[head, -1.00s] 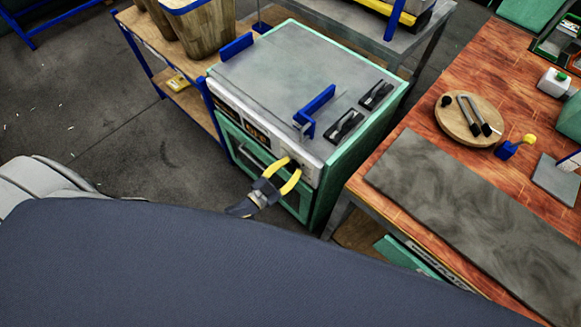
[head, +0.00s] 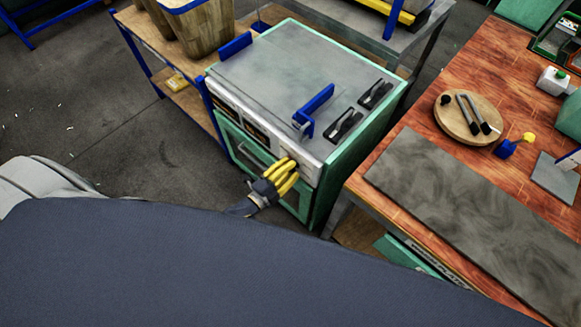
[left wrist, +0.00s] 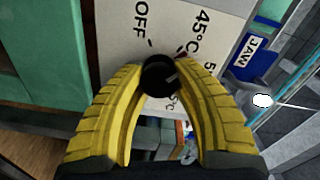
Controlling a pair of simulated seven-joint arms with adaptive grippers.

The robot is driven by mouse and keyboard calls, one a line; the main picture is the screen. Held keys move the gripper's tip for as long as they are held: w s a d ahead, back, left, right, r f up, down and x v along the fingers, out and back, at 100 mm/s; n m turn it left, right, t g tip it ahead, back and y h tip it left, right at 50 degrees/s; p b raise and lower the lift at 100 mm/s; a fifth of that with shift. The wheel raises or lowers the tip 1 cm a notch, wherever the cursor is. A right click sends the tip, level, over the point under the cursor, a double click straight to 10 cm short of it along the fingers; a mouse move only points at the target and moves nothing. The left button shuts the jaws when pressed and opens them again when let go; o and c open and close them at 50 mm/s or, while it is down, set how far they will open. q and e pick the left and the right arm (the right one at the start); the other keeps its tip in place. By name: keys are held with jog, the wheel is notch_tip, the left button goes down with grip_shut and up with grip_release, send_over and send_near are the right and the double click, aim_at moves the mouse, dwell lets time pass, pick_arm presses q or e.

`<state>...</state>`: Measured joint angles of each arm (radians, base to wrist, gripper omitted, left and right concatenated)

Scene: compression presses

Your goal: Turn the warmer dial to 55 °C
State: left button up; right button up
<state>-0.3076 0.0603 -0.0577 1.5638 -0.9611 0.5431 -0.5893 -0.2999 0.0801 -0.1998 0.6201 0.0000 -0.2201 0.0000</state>
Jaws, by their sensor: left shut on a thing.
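The warmer is the green cabinet with a grey metal top (head: 290,75) and a pale front panel. Its black round dial (left wrist: 160,76) shows in the left wrist view, with a light pointer line on its face. Labels around it read OFF and 45°C; a further label starting with 5 is partly covered by a finger. My left gripper (head: 288,168) has yellow fingers and is at the right end of the front panel. In the left wrist view its fingertips (left wrist: 158,72) are closed on the dial from both sides. My right gripper is out of view.
Blue brackets (head: 318,105) and black clips (head: 345,124) sit on the warmer's top. A wooden bench (head: 410,175) with a dark slab and a round board stands to the right. A shelf with wooden bins (head: 203,35) stands at the left.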

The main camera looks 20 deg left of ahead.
pick_arm(q)
jog(key=m, duration=0.4)
jog(key=shift+m, duration=0.3)
jog(key=shift+f+m, duration=0.15)
jog(key=shift+m, duration=2.15)
grip_shut()
jog(key=o, duration=1.3)
grip_release()
jog(key=shift+c, duration=0.2)
jog(key=v, duration=1.2)
